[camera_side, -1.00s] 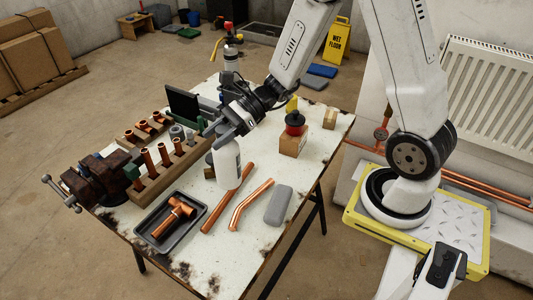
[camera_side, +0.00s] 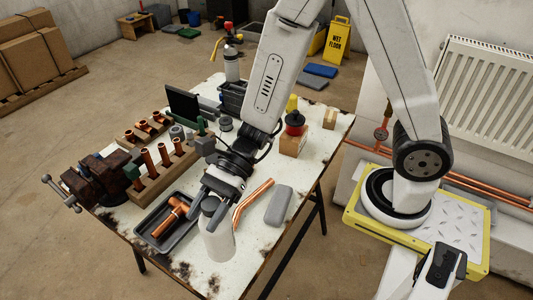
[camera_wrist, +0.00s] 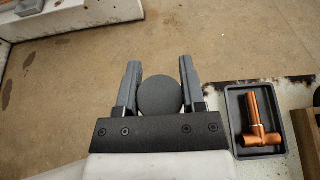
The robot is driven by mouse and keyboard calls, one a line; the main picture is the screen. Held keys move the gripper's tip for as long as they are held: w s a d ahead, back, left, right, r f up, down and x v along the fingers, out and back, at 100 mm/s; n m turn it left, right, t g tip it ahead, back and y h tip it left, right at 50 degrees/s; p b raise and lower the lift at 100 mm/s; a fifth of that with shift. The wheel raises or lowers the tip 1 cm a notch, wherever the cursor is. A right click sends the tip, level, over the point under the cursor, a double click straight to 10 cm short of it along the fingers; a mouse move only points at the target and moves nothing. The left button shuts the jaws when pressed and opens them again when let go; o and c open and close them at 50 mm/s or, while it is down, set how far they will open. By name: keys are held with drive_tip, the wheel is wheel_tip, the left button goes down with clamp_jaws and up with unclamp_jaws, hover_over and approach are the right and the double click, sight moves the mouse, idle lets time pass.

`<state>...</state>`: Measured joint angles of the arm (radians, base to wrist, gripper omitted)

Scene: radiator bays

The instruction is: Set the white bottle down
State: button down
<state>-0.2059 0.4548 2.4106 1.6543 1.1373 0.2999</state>
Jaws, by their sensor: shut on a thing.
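The white bottle (camera_side: 218,243) is upright near the front corner of the worktable in the side view. Its round dark grey top (camera_wrist: 160,96) sits between the two fingers in the wrist view. My gripper (camera_side: 212,205) points down and is shut on the top of the bottle; in the wrist view my gripper (camera_wrist: 160,72) has a finger on each side of it. I cannot tell whether the bottle's base touches the worktable (camera_side: 262,240) or is slightly above it.
A black tray (camera_side: 148,240) with a copper tee (camera_side: 171,216) lies just left of the bottle. A bent copper pipe (camera_side: 250,200) and a grey case (camera_side: 278,205) lie to the right. A wooden block with copper fittings (camera_side: 160,178) and a vise (camera_side: 92,180) stand at left.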

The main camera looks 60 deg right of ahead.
sight(208, 244)
drive_tip(key=shift+f, duration=2.3)
drive_tip(key=shift+f, duration=1.8)
drive_tip(key=shift+c, duration=0.9)
unclamp_jaws()
drive_tip(key=v, duration=1.2)
